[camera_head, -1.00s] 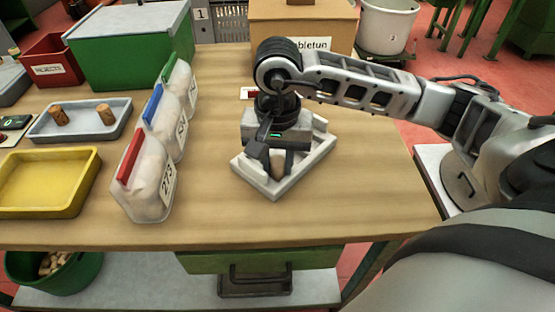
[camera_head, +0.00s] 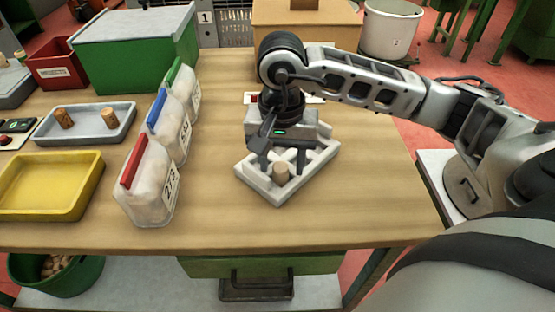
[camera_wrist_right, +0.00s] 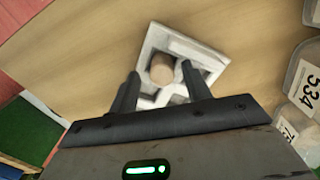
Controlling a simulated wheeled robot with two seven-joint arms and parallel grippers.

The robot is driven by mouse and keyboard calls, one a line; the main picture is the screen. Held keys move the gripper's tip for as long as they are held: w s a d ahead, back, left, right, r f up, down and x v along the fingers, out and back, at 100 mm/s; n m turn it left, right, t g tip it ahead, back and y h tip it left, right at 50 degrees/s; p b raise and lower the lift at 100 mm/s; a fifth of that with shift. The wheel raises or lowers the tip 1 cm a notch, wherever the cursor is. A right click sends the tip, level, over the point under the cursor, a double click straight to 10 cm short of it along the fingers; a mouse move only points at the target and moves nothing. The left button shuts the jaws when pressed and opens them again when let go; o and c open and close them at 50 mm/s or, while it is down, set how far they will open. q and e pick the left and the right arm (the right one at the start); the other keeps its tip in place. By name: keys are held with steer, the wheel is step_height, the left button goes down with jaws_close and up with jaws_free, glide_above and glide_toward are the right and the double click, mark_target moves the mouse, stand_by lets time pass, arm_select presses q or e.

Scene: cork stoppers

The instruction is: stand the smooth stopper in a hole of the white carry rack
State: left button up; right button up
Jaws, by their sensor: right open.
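The white carry rack (camera_head: 268,194) lies on the table in front of my right arm, turned at an angle. A pale tan stopper (camera_head: 281,173) stands, seemingly upright, in a hole near the rack's front corner. Its round top and smooth-looking side also show in the right wrist view (camera_wrist_right: 162,68). My right gripper (camera_head: 284,163) is open just above and behind the stopper, with its fingers apart and clear of it. The gripper and arm hide part of the rack's back. My left gripper is not in view.
Several numbered bags with coloured clips (camera_head: 148,190) stand left of the rack. The table right of the rack is clear.

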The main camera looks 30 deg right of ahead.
mark_target(280, 167)
step_height(280, 167, up, 10)
steer(key=shift+a+r, duration=0.15)
steer(key=shift+r, duration=0.1)
stand_by(0.5)
